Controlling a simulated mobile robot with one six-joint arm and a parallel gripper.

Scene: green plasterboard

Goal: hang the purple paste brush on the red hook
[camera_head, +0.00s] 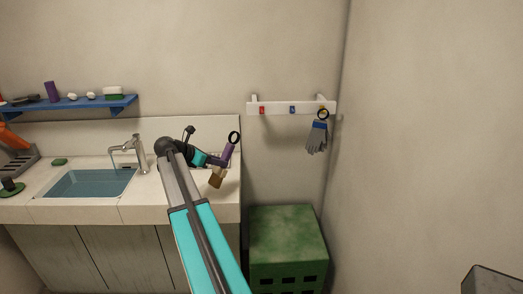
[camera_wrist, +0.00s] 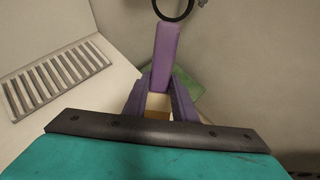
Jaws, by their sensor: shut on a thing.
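My gripper (camera_head: 222,161) is shut on the purple paste brush (camera_head: 227,152), above the right end of the counter. The brush is tilted, with its dark ring at the top and a tan brush head at the bottom. In the wrist view the purple handle (camera_wrist: 164,58) rises from between my gripper's jaws (camera_wrist: 158,100), with the ring above it. The red hook (camera_head: 262,110) is on the left part of a white wall rail, right of and higher than the brush. The brush is apart from the hook.
The white rail (camera_head: 277,107) also bears a blue hook (camera_head: 292,109) and grey gloves (camera_head: 317,136) hanging at its right end. A green crate (camera_head: 282,232) stands below. The sink (camera_head: 90,183) and faucet (camera_head: 137,153) are left, under a blue shelf (camera_head: 75,105).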

